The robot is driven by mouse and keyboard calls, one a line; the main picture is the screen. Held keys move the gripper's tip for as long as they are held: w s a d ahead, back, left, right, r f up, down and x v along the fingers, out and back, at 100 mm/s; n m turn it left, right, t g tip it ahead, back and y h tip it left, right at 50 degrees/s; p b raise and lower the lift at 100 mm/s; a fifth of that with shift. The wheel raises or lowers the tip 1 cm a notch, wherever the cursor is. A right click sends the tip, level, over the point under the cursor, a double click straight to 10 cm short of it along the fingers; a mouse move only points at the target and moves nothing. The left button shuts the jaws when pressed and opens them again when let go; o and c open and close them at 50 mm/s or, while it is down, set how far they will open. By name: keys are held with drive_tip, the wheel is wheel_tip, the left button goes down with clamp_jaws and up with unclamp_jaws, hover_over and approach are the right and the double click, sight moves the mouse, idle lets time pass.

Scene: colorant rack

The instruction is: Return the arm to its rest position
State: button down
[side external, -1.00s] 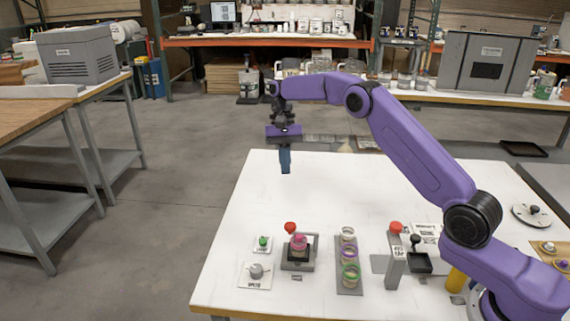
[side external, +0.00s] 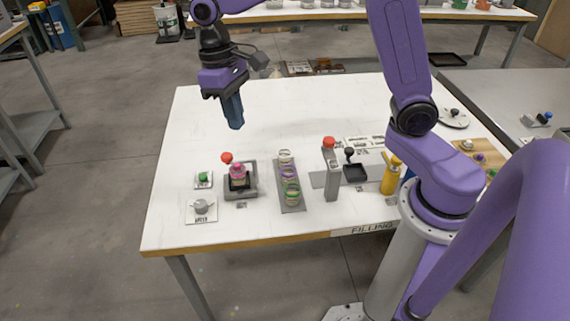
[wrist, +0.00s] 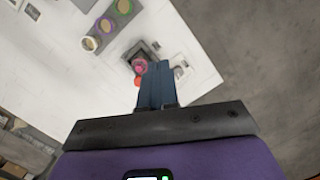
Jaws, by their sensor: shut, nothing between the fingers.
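My gripper (side external: 233,112) hangs from my purple arm above the white table (side external: 290,105), fingers pointing down. Its blue fingers are shut together with nothing between them. It is well above the table, behind the small grey station with the pink item, touching nothing. In the wrist view the shut fingers (wrist: 157,85) fill the middle, with the pink item (wrist: 139,65) just past their tips. The pink item also shows in the side view (side external: 239,174), in its dark station.
A grey rack (side external: 291,200) holds several ringed jars. Beside it stand a grey post with a red knob (side external: 330,165) and a yellow bottle (side external: 391,175). A green button (side external: 203,178) and a grey dial (side external: 200,206) sit at the left. The table's back half is clear.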

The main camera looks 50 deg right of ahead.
drive_tip(key=s+d+f+n+t, duration=0.1)
drive_tip(key=s+d+n, duration=0.3)
drive_tip(key=s, duration=0.8)
drive_tip(key=s+d+f+n+t, duration=0.1)
drive_tip(key=s+d+n, duration=0.3)
drive_tip(key=s, duration=0.7)
drive_tip(key=shift+s+d+f+n, duration=0.2)
drive_tip(key=shift+s+f+n, duration=0.25)
drive_tip(key=shift+n, duration=0.35)
